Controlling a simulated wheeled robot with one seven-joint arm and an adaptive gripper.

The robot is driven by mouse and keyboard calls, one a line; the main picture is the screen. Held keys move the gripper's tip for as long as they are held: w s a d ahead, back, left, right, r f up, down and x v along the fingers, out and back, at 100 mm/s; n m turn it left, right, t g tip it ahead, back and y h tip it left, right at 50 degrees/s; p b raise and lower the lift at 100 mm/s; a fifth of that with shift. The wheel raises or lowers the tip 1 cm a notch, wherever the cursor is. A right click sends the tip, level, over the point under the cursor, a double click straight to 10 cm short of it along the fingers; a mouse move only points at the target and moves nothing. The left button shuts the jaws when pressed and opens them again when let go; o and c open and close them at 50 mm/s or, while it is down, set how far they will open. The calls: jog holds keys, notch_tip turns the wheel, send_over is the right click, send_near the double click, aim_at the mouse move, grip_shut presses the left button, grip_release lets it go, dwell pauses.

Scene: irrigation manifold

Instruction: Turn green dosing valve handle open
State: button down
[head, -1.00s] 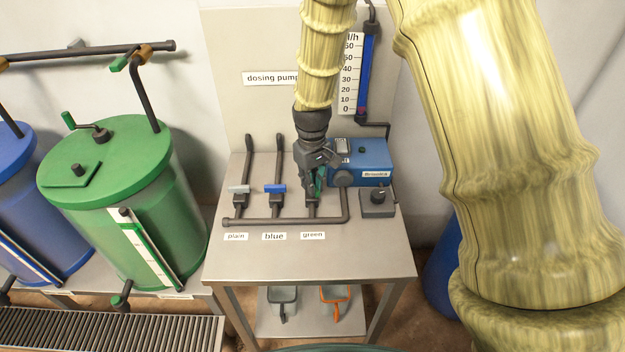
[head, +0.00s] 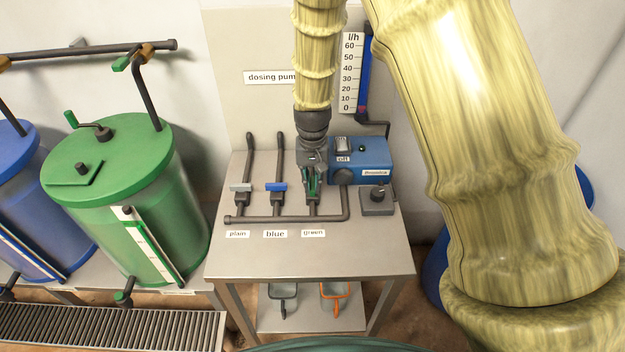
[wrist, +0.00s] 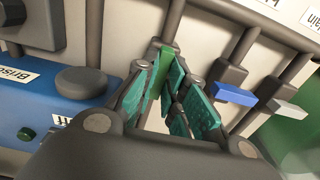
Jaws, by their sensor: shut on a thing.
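The green dosing valve handle (wrist: 166,70) is a narrow green bar in the wrist view, between the teal pads of my gripper (wrist: 170,98). My gripper is shut on it, and the pads hide part of the bar. The handle points roughly along its dark pipe, unlike the blue handle beside it, which lies crosswise. In the head view my gripper (head: 313,188) reaches down onto the valve above the "green" label (head: 313,233), and mostly covers the handle.
The blue handle (head: 276,187) and the grey plain handle (head: 240,187) sit crosswise on their pipes to the left. The blue dosing pump (head: 368,160) is close on the right, with a grey knob box (head: 377,200) beside it. The bench front (head: 325,262) is clear.

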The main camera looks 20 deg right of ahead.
aim_at(313, 183)
jog(key=shift+f, duration=0.1)
dwell(0.3)
jog(key=c, duration=1.5)
grip_release()
jog(key=shift+w, duration=0.1)
notch_tip(313, 183, up, 12)
jog(key=shift+d, duration=0.1)
